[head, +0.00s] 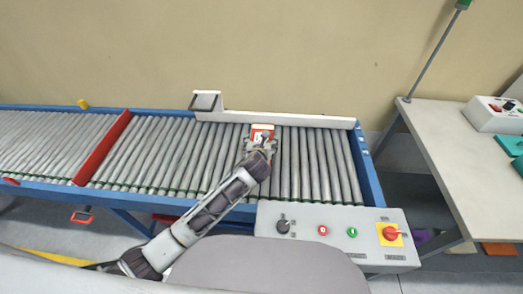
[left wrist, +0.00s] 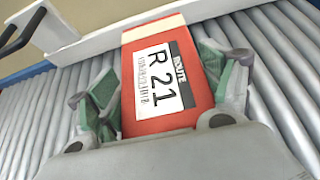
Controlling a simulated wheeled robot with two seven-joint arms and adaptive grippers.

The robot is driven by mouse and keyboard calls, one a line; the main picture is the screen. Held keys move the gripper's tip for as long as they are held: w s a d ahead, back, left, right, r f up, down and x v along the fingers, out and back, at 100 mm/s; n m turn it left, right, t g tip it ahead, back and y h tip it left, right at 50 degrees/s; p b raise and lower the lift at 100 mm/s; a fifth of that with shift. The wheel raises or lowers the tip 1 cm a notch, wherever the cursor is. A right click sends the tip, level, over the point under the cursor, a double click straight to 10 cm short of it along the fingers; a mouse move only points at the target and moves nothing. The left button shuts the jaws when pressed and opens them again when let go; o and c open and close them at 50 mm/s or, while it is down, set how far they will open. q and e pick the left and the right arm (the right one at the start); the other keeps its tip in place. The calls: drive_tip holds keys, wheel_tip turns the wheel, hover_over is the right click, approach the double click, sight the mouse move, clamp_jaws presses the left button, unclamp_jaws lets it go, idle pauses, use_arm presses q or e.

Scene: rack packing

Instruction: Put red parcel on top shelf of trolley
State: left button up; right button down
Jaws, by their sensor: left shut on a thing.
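The red parcel (head: 262,129) is on the roller conveyor in the head view, near its right end and close to the white back rail. In the left wrist view the red parcel (left wrist: 152,120) fills the middle, with a white label reading "ROUTE R 21". My left gripper (head: 259,142) reaches it from the front. In the left wrist view its green-padded fingers (left wrist: 160,85) are on both sides of the parcel, shut on it. Whether the parcel still touches the rollers is hard to tell. My right gripper is not in view. No trolley is in view.
The roller conveyor (head: 319,165) has a blue frame and a red crossbar (head: 103,148) on the left. A white rail (head: 300,120) runs behind the parcel. A control box (head: 337,237) stands in front. A table (head: 463,150) with a switch box and teal items is at right.

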use_arm(q)
drive_tip(key=shift+f, duration=0.35)
wheel_tip(320, 180, down, 2)
drive_tip(key=shift+f, duration=0.55)
drive_tip(key=o, duration=1.5)
drive_tip(key=shift+f, duration=0.15)
drive_tip(key=o, duration=0.3)
drive_tip(key=shift+o, duration=0.2)
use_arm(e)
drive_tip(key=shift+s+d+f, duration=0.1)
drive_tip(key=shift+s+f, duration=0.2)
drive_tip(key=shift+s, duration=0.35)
